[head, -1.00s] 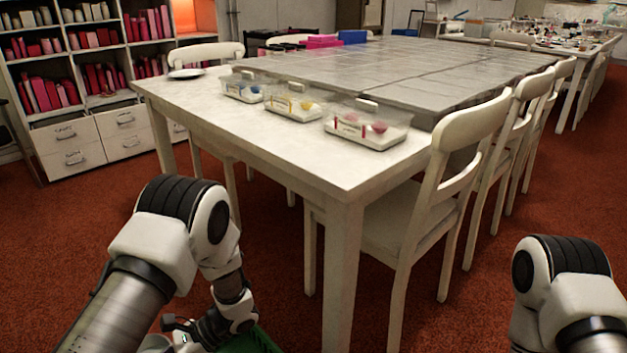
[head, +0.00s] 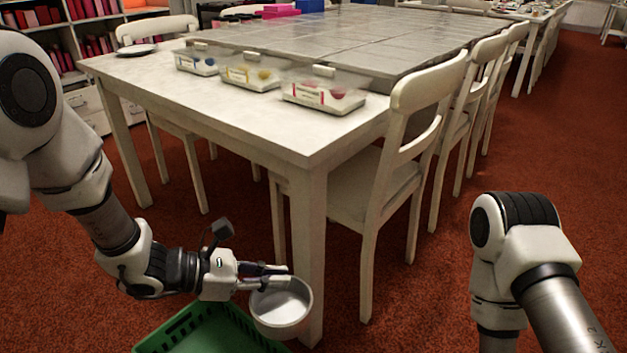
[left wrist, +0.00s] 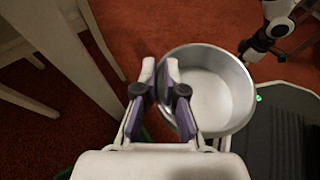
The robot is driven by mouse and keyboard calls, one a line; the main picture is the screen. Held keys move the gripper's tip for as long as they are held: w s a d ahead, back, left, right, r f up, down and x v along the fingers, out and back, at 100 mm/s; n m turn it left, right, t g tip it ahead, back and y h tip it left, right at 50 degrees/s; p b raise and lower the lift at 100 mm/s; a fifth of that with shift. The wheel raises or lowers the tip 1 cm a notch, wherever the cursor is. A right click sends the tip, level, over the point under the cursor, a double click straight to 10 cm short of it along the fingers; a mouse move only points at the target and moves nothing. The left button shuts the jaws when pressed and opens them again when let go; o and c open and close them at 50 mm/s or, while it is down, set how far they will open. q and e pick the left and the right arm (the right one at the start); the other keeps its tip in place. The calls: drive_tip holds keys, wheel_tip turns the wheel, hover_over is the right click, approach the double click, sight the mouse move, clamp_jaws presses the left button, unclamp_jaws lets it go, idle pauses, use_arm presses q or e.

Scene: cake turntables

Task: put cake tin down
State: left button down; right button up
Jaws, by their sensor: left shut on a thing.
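The cake tin (head: 281,309) is a round, empty, silver-white pan. In the head view the tin overlaps the right end of a green crate (head: 165,334) that lies lower. The left wrist view shows both fingers (left wrist: 163,85) closed at the wall of the tin (left wrist: 225,92), with its open top facing the camera. My right gripper is out of view.
A white table (head: 240,125) stands ahead, its near end carrying three clear lidded boxes (head: 325,92) and a plate (head: 136,50). Bare tabletop lies in front of the boxes. White chairs (head: 400,130) line its right side. Red carpet surrounds it.

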use_arm(q)
drive_tip(key=w+a+n+t+y, duration=0.9)
drive_tip(key=a+n, duration=0.2)
drive_tip(key=a, duration=0.2)
drive_tip(key=s+r+m+g+h+p, duration=0.1)
drive_tip(key=s+r+m+h+p, duration=0.1)
drive_tip(key=r+p, duration=0.7)
drive_tip(key=s+r+m+g+h+p, duration=0.2)
drive_tip(key=s+r+p, duration=0.3)
drive_tip(key=p, duration=1.1)
drive_tip(key=s+r+m+g+h+p, duration=0.2)
drive_tip(key=s+r+m+h+p, duration=0.1)
drive_tip(key=r+p, duration=0.9)
drive_tip(key=shift+s+d+r+p, duration=0.2)
drive_tip(key=shift+s+r+p, duration=0.15)
drive_tip(key=shift+p, duration=0.15)
